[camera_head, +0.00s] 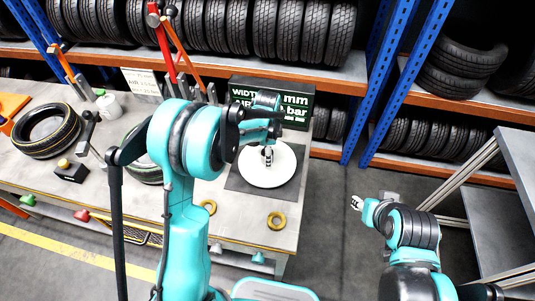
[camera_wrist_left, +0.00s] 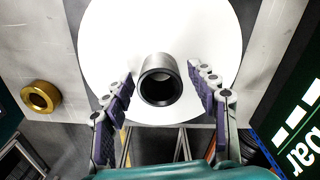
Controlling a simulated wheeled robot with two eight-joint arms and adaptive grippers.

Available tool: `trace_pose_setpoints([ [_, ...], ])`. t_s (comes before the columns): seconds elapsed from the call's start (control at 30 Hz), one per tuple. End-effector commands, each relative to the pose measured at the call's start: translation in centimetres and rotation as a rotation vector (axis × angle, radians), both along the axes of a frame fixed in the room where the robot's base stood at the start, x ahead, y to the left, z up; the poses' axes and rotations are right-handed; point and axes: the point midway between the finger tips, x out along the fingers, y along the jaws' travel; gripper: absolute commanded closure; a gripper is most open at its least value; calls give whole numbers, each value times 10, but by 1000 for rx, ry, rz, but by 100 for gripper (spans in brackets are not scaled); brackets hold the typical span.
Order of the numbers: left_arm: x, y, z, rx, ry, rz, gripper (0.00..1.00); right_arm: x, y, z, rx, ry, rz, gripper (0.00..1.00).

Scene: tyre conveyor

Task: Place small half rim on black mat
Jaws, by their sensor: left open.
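The half rim (camera_head: 284,169), a white disc with a metal hub tube in its middle, lies over the black mat (camera_head: 238,182) at the right end of the workbench. Its white face fills the upper middle of the left wrist view (camera_wrist_left: 105,40), with the dark hub (camera_wrist_left: 161,80) in the centre. My left gripper (camera_wrist_left: 163,92) is open, with one finger on each side of the hub and gaps between. In the head view, my left gripper (camera_head: 268,148) is over the disc, partly hidden by its arm. My right gripper (camera_head: 356,203) hangs away from the bench; its jaw state is unclear.
Brass rings (camera_head: 277,220) lie near the bench's front edge. A dark display box (camera_head: 298,108) stands behind the mat. A tyre (camera_head: 47,131) and tools are at the left. Tyre racks (camera_head: 330,75) stand behind, and a grey metal stand (camera_head: 490,215) is at the right.

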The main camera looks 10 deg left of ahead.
Motion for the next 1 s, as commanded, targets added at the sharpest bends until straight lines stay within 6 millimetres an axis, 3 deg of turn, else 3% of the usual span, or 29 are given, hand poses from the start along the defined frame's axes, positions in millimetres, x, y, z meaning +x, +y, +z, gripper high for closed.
trace_pose_setpoints([
  [0.17,0,0,12,0,0,0,42,0,0,5,0,0,0,60],
  [0.5,0,0,86,0,0,0,42,0,0,20,0,0,0,60],
  [0.77,0,0,119,0,0,1,42,0,0,25,0,0,0,60],
  [0.87,-5,2,129,-1,-12,26,42,0,0,26,0,0,0,60],
  [1.0,-28,10,154,-13,-76,160,42,0,0,25,0,0,0,60],
])
